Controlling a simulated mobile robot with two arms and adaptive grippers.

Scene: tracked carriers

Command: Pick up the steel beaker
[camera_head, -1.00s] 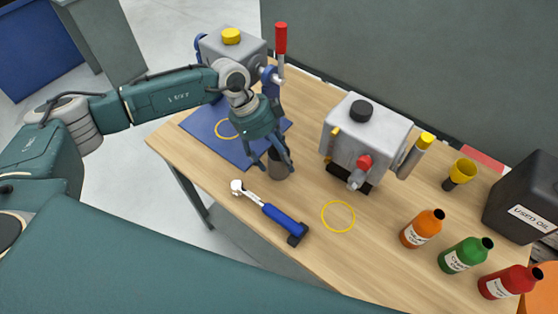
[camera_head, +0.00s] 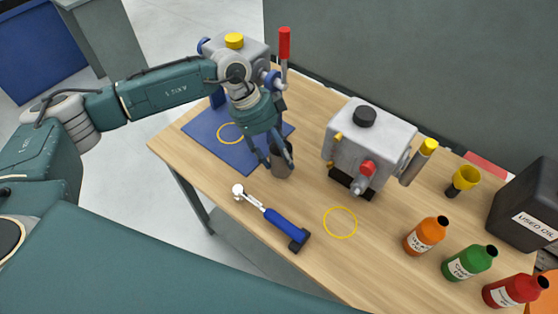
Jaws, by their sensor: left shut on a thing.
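The steel beaker (camera_head: 281,164) is a small dark grey cup. It stands upright by the right edge of the blue mat (camera_head: 238,159). My left gripper (camera_head: 278,160) comes down on it from above, with its fingers shut on the beaker's sides. The fingers hide part of the beaker. I cannot tell whether its base is clear of the table. My right gripper is not in view.
A grey machine (camera_head: 368,145) stands close right of the beaker, another grey machine (camera_head: 232,46) behind. A blue-handled wrench (camera_head: 284,226) lies in front. Orange (camera_head: 425,236), green (camera_head: 469,262) and red (camera_head: 515,290) bottles, a yellow funnel (camera_head: 465,179) and a black can (camera_head: 528,205) stand right.

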